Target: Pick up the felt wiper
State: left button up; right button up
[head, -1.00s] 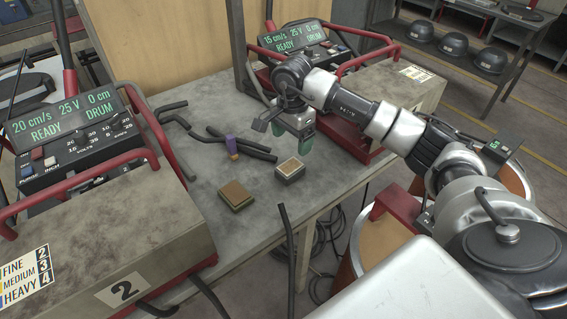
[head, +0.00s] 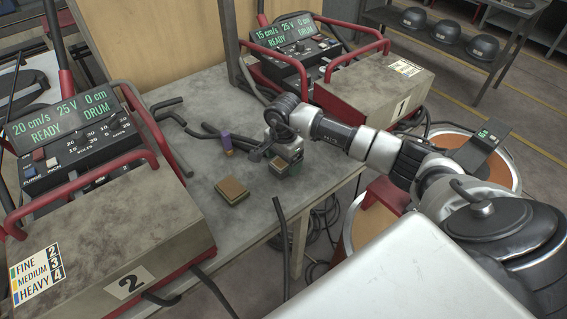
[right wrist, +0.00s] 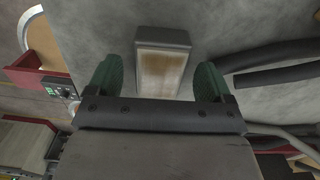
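A small grey block with a tan, pale-edged top (right wrist: 162,68), which looks like the felt wiper, lies on the grey table. My right gripper (right wrist: 157,78) is open in the right wrist view, with one green finger on each side of the block and gaps showing between. In the head view the right gripper (head: 285,165) is low over the table and hides most of the block. Whether the fingers reach down to the block's sides is hard to tell. My left gripper is not in view.
A brown-topped olive block (head: 231,190) lies nearby to the left. A purple piece (head: 227,142) and dark bent rods lie behind. Machine 2 (head: 110,240) stands at left, machine 1 (head: 375,90) at the back right. The table's right edge is close.

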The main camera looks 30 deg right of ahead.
jog(key=c, duration=1.1)
jog(key=shift+w+r, duration=0.1)
